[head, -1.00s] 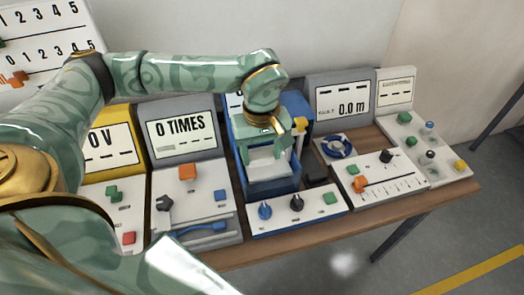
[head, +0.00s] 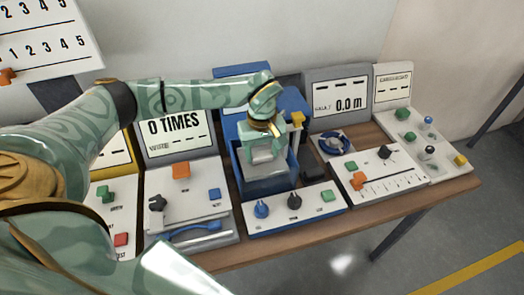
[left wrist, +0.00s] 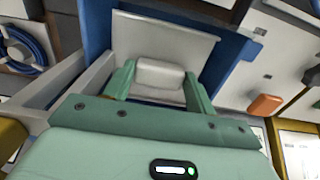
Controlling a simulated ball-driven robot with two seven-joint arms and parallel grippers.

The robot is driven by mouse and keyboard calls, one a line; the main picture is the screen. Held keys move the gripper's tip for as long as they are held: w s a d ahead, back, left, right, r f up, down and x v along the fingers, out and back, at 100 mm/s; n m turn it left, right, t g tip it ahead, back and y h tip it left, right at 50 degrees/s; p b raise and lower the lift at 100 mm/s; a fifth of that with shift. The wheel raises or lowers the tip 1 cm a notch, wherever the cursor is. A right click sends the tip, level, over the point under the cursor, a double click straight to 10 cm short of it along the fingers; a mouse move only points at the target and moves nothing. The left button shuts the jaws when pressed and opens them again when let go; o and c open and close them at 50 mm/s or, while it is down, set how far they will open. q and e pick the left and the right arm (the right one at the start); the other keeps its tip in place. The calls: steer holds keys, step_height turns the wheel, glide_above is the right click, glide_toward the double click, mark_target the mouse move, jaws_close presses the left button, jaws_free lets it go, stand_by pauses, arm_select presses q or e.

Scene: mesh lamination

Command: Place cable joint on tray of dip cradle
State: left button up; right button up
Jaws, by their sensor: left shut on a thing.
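The dip cradle is the blue open-topped box (head: 240,168) in the middle of the bench, with a yellow knob at its upper right. My left gripper (head: 264,158) points down into it. In the left wrist view its two green fingers (left wrist: 160,85) are shut on a pale grey rounded block (left wrist: 159,74), which looks like the cable joint. A pale flat panel (left wrist: 160,38), probably the cradle's tray, lies beyond the block inside blue walls. I cannot tell whether block and tray touch. My right gripper is not in view.
A control panel with blue and black knobs and a green button (head: 328,196) stands in front of the cradle. A blue cable coil (head: 334,143) lies right of it. The 0 TIMES station (head: 186,196) is on the left. Bare wood shows around the coil.

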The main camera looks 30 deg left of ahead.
mark_target(262, 155)
arm_select(q)
steer(key=shift+f, duration=0.1)
steer(key=o, duration=1)
step_height(262, 155, up, 12)
steer(key=shift+r+p, duration=0.15)
steer(key=shift+p, duration=0.85)
